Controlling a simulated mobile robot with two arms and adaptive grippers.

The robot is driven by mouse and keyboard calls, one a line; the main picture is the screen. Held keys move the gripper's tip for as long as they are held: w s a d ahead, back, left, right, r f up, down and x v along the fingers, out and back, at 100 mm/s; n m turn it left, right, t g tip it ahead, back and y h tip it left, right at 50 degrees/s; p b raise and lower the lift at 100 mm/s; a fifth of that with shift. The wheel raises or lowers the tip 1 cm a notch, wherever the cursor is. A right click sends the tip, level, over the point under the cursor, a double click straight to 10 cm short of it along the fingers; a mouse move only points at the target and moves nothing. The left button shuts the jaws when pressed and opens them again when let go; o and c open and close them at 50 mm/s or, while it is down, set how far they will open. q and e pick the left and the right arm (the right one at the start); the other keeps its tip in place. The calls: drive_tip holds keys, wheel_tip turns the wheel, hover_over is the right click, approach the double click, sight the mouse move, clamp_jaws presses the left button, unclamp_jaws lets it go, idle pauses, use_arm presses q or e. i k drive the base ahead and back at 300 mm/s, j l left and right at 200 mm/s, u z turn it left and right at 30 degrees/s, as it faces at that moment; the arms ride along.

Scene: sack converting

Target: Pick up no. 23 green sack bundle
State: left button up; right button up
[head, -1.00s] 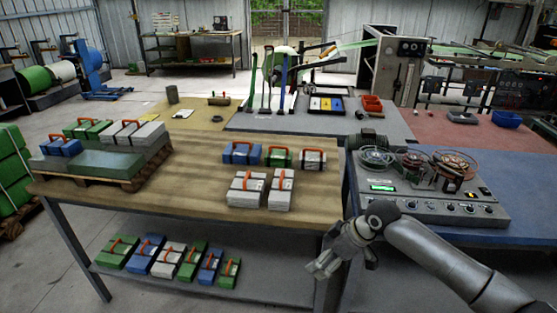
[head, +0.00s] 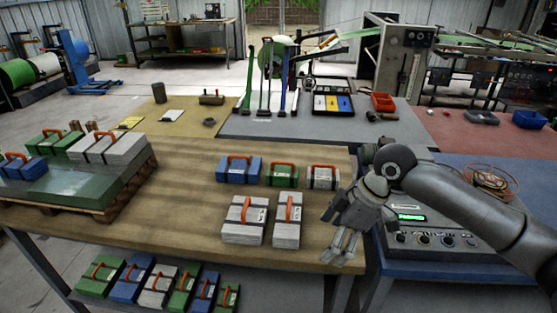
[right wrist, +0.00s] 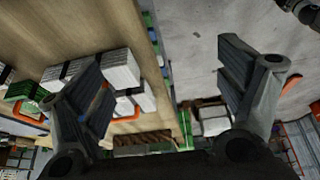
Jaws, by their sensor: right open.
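Green sack bundles with dark straps and orange handles show in the head view. One green bundle (head: 281,175) stands on the table between a blue and a white bundle. Others are on the lower shelf (head: 101,275) and on the pallet at left (head: 48,144). I cannot read which is no. 23. My right gripper (head: 339,253) is open and empty, fingers pointing down, near the table's right end beside the white bundles (head: 287,220). In the right wrist view a green bundle (right wrist: 22,91) lies left, outside the open fingers (right wrist: 163,72).
A blue bundle (head: 238,168) and a small white bundle (head: 322,178) flank the green one. A pallet (head: 128,187) with stacked bundles stands left. A control box (head: 425,240) stands right of the gripper. The middle of the wooden table is bare.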

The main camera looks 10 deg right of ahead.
sight(278, 175)
drive_tip(key=i, duration=1.2)
